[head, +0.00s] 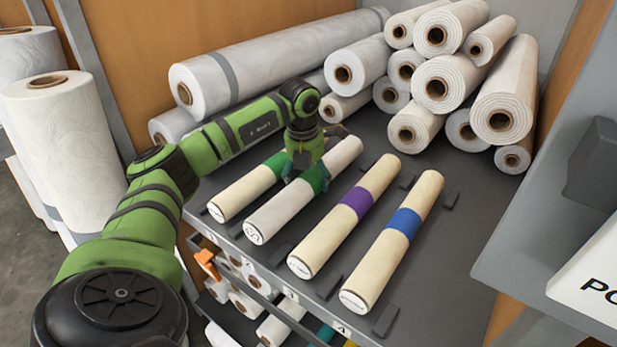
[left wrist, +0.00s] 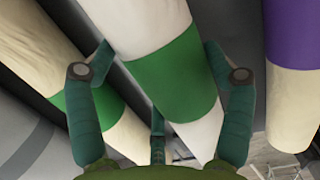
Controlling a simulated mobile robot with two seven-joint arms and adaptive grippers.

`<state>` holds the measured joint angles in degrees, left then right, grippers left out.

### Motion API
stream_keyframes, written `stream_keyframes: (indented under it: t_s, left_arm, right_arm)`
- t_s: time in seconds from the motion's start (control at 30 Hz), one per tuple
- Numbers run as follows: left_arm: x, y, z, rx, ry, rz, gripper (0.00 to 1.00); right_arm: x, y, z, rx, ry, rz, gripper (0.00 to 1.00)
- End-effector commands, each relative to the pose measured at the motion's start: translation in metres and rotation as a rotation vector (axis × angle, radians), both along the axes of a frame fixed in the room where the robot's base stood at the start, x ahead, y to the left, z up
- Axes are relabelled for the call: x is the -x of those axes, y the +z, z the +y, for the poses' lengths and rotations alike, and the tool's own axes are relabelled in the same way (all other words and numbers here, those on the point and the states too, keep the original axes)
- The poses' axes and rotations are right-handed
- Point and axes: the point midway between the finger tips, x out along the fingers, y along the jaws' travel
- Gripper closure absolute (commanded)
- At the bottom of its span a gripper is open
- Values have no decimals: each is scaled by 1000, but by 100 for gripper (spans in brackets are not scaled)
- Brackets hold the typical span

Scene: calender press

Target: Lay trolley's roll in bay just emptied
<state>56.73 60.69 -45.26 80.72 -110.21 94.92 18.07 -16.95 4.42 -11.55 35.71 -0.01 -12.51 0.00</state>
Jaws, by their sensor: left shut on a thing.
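My left gripper (head: 305,165) is shut on a white roll with a green band (head: 268,214), from above at the band. In the left wrist view, my left gripper's fingers (left wrist: 160,65) stand on both sides of this roll (left wrist: 178,82). The roll lies in line with the row on the grey deck (head: 455,235); whether it touches the deck is hidden. To its left lies a cream roll with a green band (head: 235,193). To its right lie a cream roll with a purple band (head: 335,232) and one with a blue band (head: 385,255). My right gripper is not in view.
Small black chocks (head: 386,320) stand between the rolls. A pile of white rolls (head: 437,88) and a long wrapped roll (head: 260,65) fill the back. Lower rolls (head: 275,328) show under the front edge. A grey panel (head: 545,215) stands at right.

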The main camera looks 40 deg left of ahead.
Motion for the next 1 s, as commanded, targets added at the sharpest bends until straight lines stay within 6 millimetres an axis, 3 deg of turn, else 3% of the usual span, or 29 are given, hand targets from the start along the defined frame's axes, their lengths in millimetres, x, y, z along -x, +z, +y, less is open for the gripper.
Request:
stream_keyframes:
  t_s: [0.5, 0.53, 0.57, 1.0]
  left_arm:
    - [-1, -15, 0, 1, 1, -3, 70]
    - [0, -15, 0, 0, 0, -1, 10]
    - [0, -15, 0, 0, 0, -1, 0]
    - [0, -10, 0, 1, 1, -2, 0]
  right_arm:
    - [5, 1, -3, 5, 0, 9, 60]
    - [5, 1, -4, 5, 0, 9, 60]
    - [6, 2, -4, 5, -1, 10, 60]
    - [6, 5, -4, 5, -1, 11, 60]
